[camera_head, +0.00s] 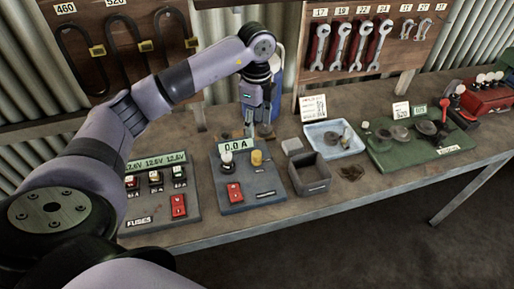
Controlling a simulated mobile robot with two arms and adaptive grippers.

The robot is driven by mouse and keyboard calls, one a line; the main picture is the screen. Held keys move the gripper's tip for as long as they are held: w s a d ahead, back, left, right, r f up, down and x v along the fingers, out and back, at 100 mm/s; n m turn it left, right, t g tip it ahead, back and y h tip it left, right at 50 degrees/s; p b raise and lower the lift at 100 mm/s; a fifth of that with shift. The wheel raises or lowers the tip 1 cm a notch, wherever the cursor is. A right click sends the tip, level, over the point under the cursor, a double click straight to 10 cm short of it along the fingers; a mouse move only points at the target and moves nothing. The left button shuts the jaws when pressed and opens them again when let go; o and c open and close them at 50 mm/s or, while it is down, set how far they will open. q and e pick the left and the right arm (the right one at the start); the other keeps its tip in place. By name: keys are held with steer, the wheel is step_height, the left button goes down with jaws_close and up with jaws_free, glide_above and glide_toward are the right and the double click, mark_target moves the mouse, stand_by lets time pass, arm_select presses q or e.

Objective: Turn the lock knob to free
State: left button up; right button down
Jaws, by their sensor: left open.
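No knob in view has a label I can read as the lock knob. A grey panel (262,190) in the middle of the bench carries a 0.0 A display (235,146). On it stand a white round knob (226,160), a yellow knob (257,158) and a red switch (235,192). My left gripper (258,122) is open and points down, at or behind the panel's far edge. Its fingertips are small and partly unclear, and I see nothing between them. I cannot tell whether they touch anything. My right gripper is out of view.
A fuse panel (155,205) stands left of the grey panel. Wrenches (340,45) hang on a board behind. The bench's right front is bare.

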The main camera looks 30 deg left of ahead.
mark_target(257, 153)
arm_select(q)
step_height(257, 153, down, 12)
steer(key=p, duration=0.3)
steer(key=shift+r, duration=0.1)
jaws_close()
stand_by(0.5)
